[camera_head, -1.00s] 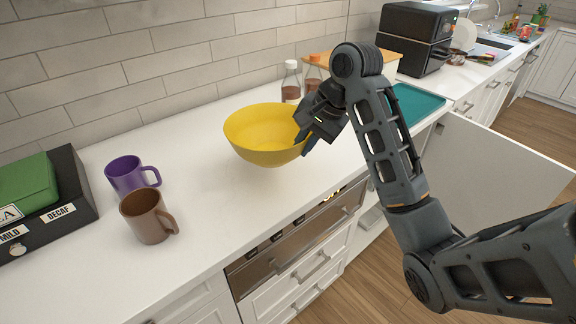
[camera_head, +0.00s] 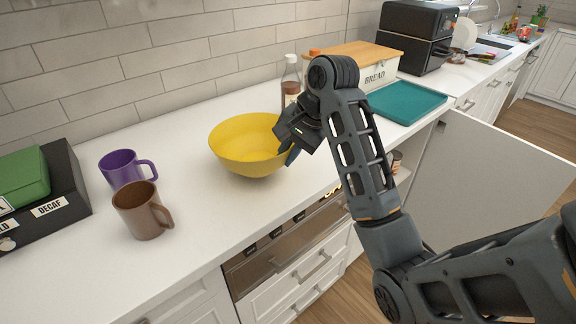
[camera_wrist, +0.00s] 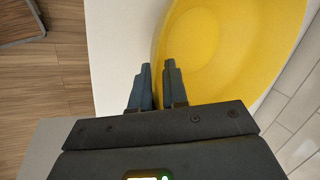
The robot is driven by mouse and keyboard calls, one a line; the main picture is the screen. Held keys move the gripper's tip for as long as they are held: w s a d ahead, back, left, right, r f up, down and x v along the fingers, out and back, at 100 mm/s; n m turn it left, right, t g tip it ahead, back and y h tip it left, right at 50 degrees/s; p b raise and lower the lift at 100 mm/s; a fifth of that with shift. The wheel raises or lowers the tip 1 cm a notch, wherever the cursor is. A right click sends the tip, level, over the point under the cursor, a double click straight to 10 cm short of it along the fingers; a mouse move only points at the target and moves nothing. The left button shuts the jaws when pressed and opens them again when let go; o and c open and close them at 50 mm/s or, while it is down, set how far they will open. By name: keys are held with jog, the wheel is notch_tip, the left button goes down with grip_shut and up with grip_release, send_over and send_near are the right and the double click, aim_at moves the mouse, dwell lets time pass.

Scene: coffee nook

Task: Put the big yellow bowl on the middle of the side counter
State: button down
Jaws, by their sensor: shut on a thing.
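The big yellow bowl (camera_head: 247,147) is upright over the white side counter (camera_head: 195,205), right of the mugs. I cannot tell whether its base touches the counter. My gripper (camera_head: 293,150) is shut on the bowl's right rim. In the wrist view the bowl (camera_wrist: 225,55) fills the upper right, and my gripper's fingers (camera_wrist: 158,85) pinch its near edge. The rim between the fingertips is partly hidden.
A purple mug (camera_head: 124,169) and a brown mug (camera_head: 144,211) stand left of the bowl. A black box (camera_head: 62,190) is at far left. A bottle (camera_head: 290,80), bread box (camera_head: 352,62) and teal tray (camera_head: 408,102) are behind my arm. An open door (camera_head: 490,175) is at right.

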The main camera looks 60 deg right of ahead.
notch_tip(320, 180, down, 2)
jog(key=shift+f, duration=0.1)
jog(key=c, duration=1.1)
grip_release()
jog(key=shift+c, duration=0.2)
